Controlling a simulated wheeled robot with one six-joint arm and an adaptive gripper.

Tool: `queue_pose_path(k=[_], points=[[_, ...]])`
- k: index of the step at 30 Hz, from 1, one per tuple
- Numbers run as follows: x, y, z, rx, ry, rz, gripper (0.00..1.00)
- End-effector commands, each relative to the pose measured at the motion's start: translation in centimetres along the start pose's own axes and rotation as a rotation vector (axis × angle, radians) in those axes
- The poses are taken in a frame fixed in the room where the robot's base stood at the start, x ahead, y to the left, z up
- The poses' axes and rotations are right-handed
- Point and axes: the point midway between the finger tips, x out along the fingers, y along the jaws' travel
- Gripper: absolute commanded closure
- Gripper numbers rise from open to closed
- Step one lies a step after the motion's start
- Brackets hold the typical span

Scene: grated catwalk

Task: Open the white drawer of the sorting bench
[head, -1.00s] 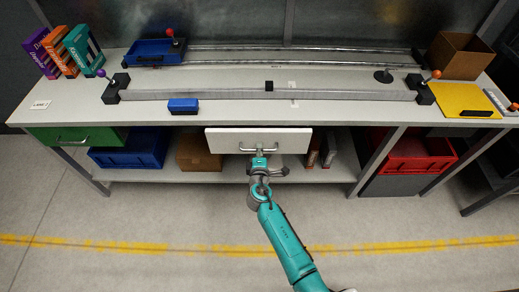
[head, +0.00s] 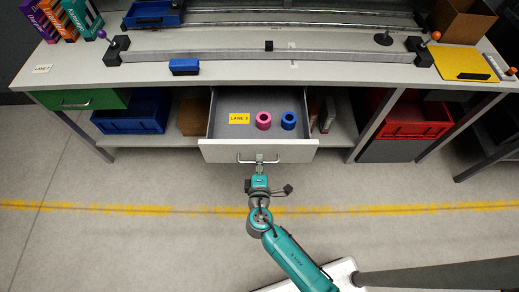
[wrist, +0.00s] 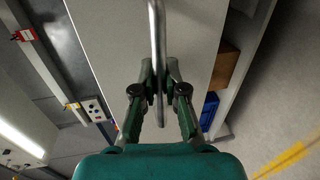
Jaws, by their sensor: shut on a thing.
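The white drawer (head: 258,151) of the sorting bench (head: 330,75) is pulled well out, and its inside shows in the head view. My gripper (head: 260,160) is at the middle of the drawer front, shut on the metal bar handle (head: 245,161). In the wrist view the handle (wrist: 155,30) runs between the fingers of my gripper (wrist: 159,80), with the white drawer front (wrist: 110,50) behind it.
A green drawer (head: 85,99) at the left is shut. A blue block (head: 184,67) lies near the bench's front edge. The floor before the bench looks clear.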

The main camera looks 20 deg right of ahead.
Motion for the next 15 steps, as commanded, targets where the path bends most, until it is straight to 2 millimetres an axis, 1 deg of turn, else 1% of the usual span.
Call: queue_pose_path(k=[1,6,15], points=[[-0.52,-0.2,-0.04,-0.002,0.003,-0.002,1.0],[-1.28,-0.36,-0.03,-0.001,0.001,-0.002,1.0],[-1.39,-0.38,-0.03,0.0,0.001,-0.002,1.0]])
